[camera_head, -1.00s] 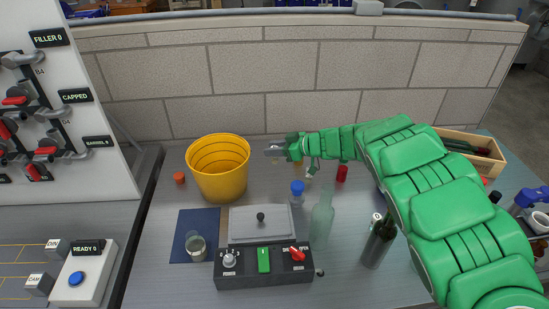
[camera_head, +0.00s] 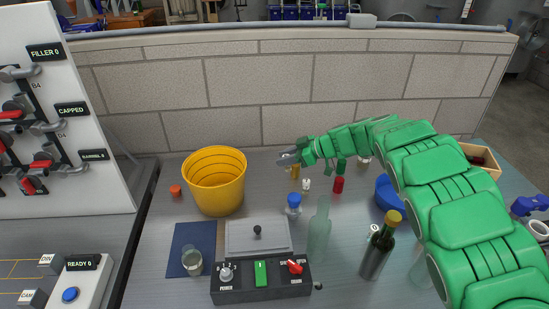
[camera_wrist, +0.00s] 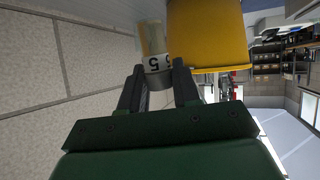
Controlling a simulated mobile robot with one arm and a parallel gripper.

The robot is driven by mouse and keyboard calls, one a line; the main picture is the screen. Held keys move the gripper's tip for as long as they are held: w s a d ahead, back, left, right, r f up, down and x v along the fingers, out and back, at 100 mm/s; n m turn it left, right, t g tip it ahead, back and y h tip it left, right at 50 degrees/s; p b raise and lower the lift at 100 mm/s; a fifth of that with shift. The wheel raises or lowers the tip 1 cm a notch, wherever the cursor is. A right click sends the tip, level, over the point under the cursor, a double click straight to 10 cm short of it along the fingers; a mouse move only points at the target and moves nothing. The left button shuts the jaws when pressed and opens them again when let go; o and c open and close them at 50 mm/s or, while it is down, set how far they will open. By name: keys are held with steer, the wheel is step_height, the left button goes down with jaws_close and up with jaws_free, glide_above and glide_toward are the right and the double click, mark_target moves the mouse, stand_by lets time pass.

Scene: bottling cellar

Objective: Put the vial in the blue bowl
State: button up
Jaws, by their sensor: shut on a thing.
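My gripper (camera_head: 286,159) is above the back middle of the bench, to the right of the yellow bucket. In the wrist view my gripper (camera_wrist: 158,82) is shut on the vial (camera_wrist: 154,45), a pale amber cylinder with a white label marked 5. I cannot make out the held vial clearly in the head view. The blue bowl (camera_head: 384,193) stands on the bench right of the gripper, partly hidden behind my green arm. Its inside is not clearly visible.
The yellow bucket (camera_head: 214,183) stands left of the gripper. Below it are a small amber item (camera_head: 295,172), a red cylinder (camera_head: 338,185) and a blue-capped jar (camera_head: 293,206). A clear bottle (camera_head: 319,232) and a dark bottle (camera_head: 378,250) stand in front. A wall (camera_head: 250,85) closes the back.

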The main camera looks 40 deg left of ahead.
steer(key=w+d+n+t+h, duration=0.2)
steer(key=w+d+n+h, duration=0.65)
steer(key=d, duration=0.75)
steer(key=n+t+y, duration=0.3)
steer(key=n+y, duration=0.1)
steer(key=n, duration=0.8)
glide_above(393, 202)
steer(key=d, duration=0.3)
steer(key=shift+f, duration=5.3)
steer(key=o, duration=1.1)
steer(key=shift+r, duration=0.15)
step_height(393, 202, up, 7)
